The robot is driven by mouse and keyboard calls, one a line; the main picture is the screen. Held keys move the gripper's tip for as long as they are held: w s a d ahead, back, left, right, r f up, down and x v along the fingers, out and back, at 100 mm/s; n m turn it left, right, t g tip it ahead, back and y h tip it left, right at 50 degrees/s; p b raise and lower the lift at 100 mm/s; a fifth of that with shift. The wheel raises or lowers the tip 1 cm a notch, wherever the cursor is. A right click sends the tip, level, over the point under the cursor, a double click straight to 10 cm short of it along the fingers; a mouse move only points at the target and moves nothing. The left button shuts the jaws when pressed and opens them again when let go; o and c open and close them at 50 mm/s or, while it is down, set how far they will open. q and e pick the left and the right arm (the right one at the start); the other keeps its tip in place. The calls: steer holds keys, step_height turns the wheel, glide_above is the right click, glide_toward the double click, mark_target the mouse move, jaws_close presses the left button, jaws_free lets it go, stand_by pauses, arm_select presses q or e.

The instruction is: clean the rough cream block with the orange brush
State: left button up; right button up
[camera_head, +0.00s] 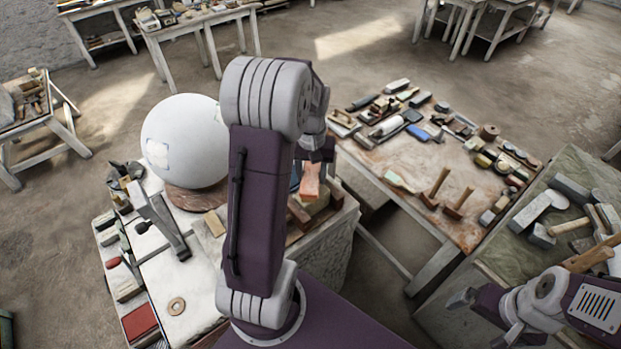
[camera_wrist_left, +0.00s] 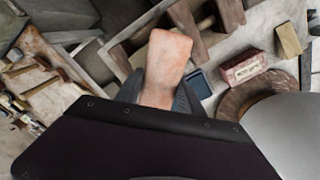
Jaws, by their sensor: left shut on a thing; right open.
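My left gripper (camera_head: 314,160) is shut on the orange brush (camera_head: 311,182), over the near worktable at the centre of the head view. In the left wrist view the brush (camera_wrist_left: 166,62) sticks out between the fingers (camera_wrist_left: 158,96), its flat orange-pink back facing the camera. No bristles show. My right gripper (camera_head: 485,314) is open and empty at the lower right.
A large white sphere (camera_head: 188,140) stands on a round brown base (camera_head: 197,198) on the near worktable. The right worktable (camera_head: 400,158) holds several brushes and mallets. My left arm hides the near table's middle.

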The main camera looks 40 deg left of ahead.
arm_select(q)
steer(key=shift+w+a, duration=0.1)
steer(key=shift+w, duration=0.1)
steer(key=shift+s+d+r, duration=0.3)
steer(key=shift+s+r, duration=0.1)
steer(key=shift+s, duration=0.15)
steer(key=shift+s+d+r, duration=0.3)
steer(key=shift+s+r, duration=0.05)
steer(key=shift+s, duration=0.15)
steer(key=shift+w+d+f, duration=0.1)
steer(key=shift+w+d, duration=0.05)
steer(key=shift+w, duration=0.55)
steer(key=shift+w+d+f, duration=0.1)
steer(key=shift+w+d, duration=0.05)
steer(key=shift+w, duration=0.5)
steer(key=shift+s, duration=0.15)
steer(key=shift+f+b, duration=0.45)
steer(key=shift+f, duration=0.15)
